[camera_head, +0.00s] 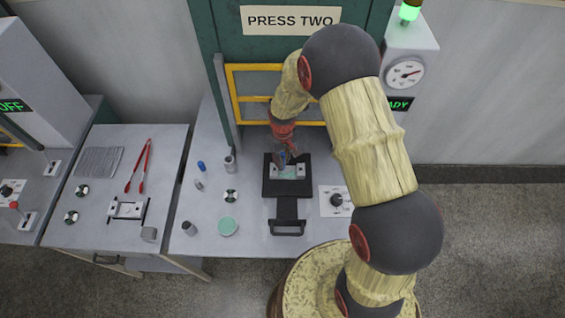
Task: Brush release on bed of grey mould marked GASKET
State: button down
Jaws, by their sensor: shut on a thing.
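A grey mould (301,172) sits on a black plate with a handle, in front of the press. A pale green patch shows on its bed, and its marking is too small to read. My gripper (287,158) is over the mould, pointing down, shut on what looks like a small brush. The brush is mostly hidden by the gripper, and I cannot tell whether its tip touches the bed. A round pot (228,226) of pale green stuff stands on the bench to the left of the plate handle.
The press marked PRESS TWO (290,20) stands behind, with a yellow guard frame (234,95). A knob panel (336,201) is right of the plate. Small cylinders and a blue piece (201,166) stand left. Red tongs (139,165) and another mould (127,209) lie on the left bench.

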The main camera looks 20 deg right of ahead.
jog(key=shift+w+d, duration=0.15)
jog(key=shift+w, duration=0.35)
jog(key=shift+w+d+b, duration=0.2)
jog(key=shift+w, duration=0.3)
jog(key=shift+w+d+b, duration=0.15)
jog(key=shift+w+b, duration=0.05)
jog(key=shift+w, duration=0.3)
jog(key=shift+d, duration=0.1)
jog(key=shift+s+d, duration=0.35)
jog(key=shift+d, duration=0.45)
jog(key=shift+s+d, duration=0.3)
jog(key=shift+d, duration=0.6)
